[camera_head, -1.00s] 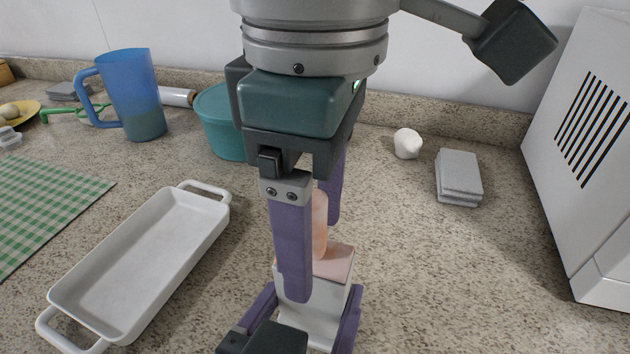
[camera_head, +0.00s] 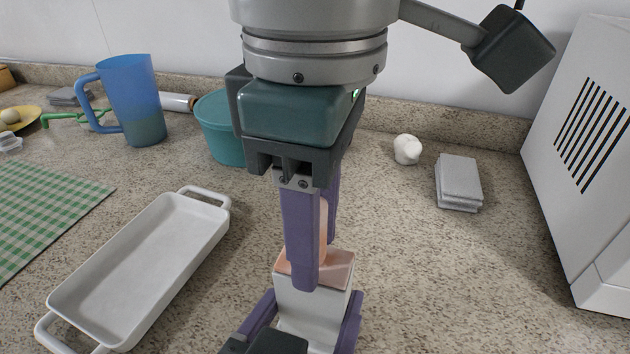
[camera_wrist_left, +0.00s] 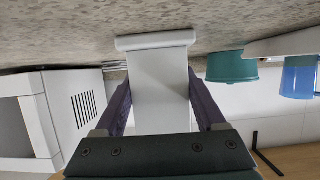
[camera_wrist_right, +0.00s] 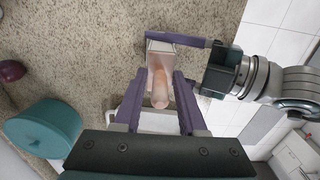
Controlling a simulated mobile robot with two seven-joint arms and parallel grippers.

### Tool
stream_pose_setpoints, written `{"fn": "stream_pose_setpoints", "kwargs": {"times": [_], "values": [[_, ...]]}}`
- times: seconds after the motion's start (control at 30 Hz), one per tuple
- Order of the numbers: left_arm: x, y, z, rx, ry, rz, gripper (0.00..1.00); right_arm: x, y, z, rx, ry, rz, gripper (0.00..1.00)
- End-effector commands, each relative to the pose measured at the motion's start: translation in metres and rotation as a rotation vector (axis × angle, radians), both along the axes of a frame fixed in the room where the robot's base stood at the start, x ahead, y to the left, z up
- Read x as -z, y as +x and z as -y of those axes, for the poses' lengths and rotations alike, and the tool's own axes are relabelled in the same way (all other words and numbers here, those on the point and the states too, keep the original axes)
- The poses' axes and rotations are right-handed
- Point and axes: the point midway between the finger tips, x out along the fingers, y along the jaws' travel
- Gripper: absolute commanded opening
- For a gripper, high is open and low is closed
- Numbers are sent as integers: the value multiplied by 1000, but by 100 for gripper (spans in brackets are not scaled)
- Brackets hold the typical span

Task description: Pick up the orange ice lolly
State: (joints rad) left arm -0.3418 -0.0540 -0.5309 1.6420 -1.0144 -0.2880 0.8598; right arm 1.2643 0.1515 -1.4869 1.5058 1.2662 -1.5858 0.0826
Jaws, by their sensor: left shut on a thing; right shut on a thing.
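The orange ice lolly (camera_head: 323,228) is pale orange and rounded and stands upright at the open top of a white mould (camera_head: 312,308). Its lower end is down in the mould's pinkish opening, so I cannot tell how deep it sits. My right gripper (camera_head: 316,262) points down and is shut on the lolly, which also shows between its fingers in the right wrist view (camera_wrist_right: 159,90). My left gripper (camera_head: 303,325) is shut on the mould from the near side. The mould, with its flared end, fills the left wrist view's middle (camera_wrist_left: 160,85).
A white baking dish (camera_head: 140,265) lies left of the mould. Behind are a blue jug (camera_head: 130,95) and a teal bowl (camera_head: 222,130). A white lump (camera_head: 407,149), a grey stack (camera_head: 458,182) and a white appliance (camera_head: 590,150) stand right. The counter between is clear.

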Motion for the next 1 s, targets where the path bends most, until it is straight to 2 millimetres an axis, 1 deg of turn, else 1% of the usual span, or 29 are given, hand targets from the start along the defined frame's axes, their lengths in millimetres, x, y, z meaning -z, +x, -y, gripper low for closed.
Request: {"fn": "stream_pose_setpoints", "kwargs": {"times": [0.5,0.63,0.77,0.87,1.0], "values": [[0,0,0,0,0,0,14,-1,0,0,0,1,0,0],[0,0,0,0,0,-1,14,-9,1,0,0,2,2,0],[0,0,0,0,0,-1,14,-33,1,-1,0,3,4,0],[0,0,0,0,0,-1,14,-61,1,-1,-2,4,5,0],[0,0,0,0,0,-1,14,-102,1,-1,-1,4,5,0]]}}
